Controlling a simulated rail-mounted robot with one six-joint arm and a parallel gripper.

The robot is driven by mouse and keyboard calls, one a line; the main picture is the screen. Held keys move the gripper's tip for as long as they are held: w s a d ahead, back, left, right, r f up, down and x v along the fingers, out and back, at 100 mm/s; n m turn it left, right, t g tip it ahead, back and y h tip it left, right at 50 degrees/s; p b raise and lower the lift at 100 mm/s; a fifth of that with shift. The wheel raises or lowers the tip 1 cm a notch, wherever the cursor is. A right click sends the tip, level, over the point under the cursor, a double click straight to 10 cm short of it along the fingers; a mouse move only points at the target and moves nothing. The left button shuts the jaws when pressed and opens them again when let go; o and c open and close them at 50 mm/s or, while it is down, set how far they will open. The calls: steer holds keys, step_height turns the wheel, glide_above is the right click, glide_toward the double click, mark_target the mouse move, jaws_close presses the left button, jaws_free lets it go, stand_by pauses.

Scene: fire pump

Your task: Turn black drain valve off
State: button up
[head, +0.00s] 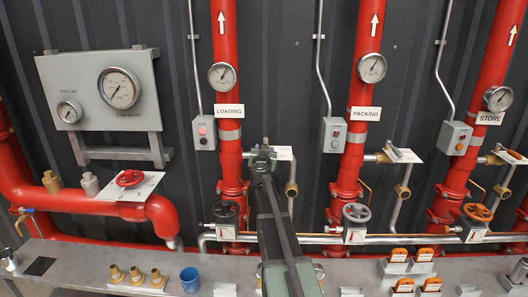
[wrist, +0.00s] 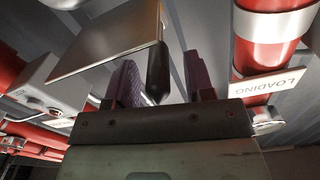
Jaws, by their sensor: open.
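A black lever handle (wrist: 158,72), apparently the black drain valve's, shows in the wrist view beside a flat metal plate (wrist: 112,38). My gripper (wrist: 161,62) is open, with the handle's tip between its two fingers, nearer the left one. I cannot tell whether either finger touches it. In the head view my gripper (head: 262,155) is in front of the LOADING pipe's side valve and hides its handle. The plate (head: 283,153) and brass fitting (head: 291,188) show just right of my gripper. A black handwheel (head: 225,211) is lower left, apart from my gripper.
The red LOADING pipe (head: 230,150) stands close left of my gripper. A grey button box (head: 204,133) is further left. The PACKING pipe (head: 352,160) is to the right. A bench (head: 100,262) with brass fittings and a blue cup (head: 190,279) runs below.

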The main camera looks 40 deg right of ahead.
steer(key=v, duration=1)
